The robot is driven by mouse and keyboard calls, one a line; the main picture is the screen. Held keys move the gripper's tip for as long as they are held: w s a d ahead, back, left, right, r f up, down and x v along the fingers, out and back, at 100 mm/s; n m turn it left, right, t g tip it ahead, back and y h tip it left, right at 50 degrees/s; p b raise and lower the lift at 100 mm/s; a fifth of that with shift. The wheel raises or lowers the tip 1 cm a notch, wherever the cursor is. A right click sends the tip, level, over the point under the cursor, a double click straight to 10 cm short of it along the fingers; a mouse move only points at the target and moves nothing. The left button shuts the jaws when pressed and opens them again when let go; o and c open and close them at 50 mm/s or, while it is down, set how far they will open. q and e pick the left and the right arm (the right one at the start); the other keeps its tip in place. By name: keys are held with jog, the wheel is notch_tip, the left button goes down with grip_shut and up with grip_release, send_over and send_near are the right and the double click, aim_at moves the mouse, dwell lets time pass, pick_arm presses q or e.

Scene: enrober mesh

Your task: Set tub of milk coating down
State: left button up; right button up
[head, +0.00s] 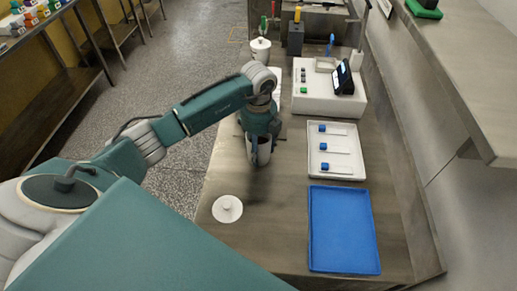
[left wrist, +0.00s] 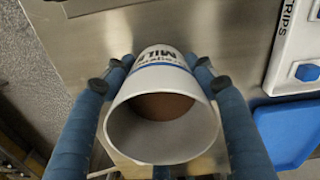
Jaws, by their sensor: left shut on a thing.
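The tub of milk coating (head: 262,153) is a white cylinder with a blue band, held over the left part of the steel counter. In the left wrist view the tub (left wrist: 158,122) is open at the top, with brown coating inside and "MIL" lettering partly visible. My left gripper (head: 262,140) is shut on the tub, its two blue fingers on opposite sides. Whether the tub's base touches the counter cannot be told. A round white lid (head: 227,209) with a knob lies on the counter nearer to me. My right gripper is not in view.
A blue tray (head: 342,232) and a white tray (head: 336,168) with blue-handled tools lie to the right. A white machine (head: 325,104) with a dark screen stands behind them. Another lidded white tub (head: 260,49) stands further back. Bare counter (head: 275,205) lies between the lid and blue tray.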

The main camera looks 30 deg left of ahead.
pick_arm(q)
notch_tip(320, 180, up, 20)
jog(key=b, duration=0.2)
jog(key=s+d+f+n+b, duration=0.1)
jog(key=s+d+f+n, duration=0.3)
jog(key=s+n, duration=0.4)
jog(key=s+d+f+n+b, duration=0.2)
jog(key=s+d+n, duration=0.5)
jog(key=n, duration=1.1)
jog(key=shift+s+d+f, duration=0.15)
jog(key=shift+s+f, duration=0.4)
jog(key=shift+f, duration=0.3)
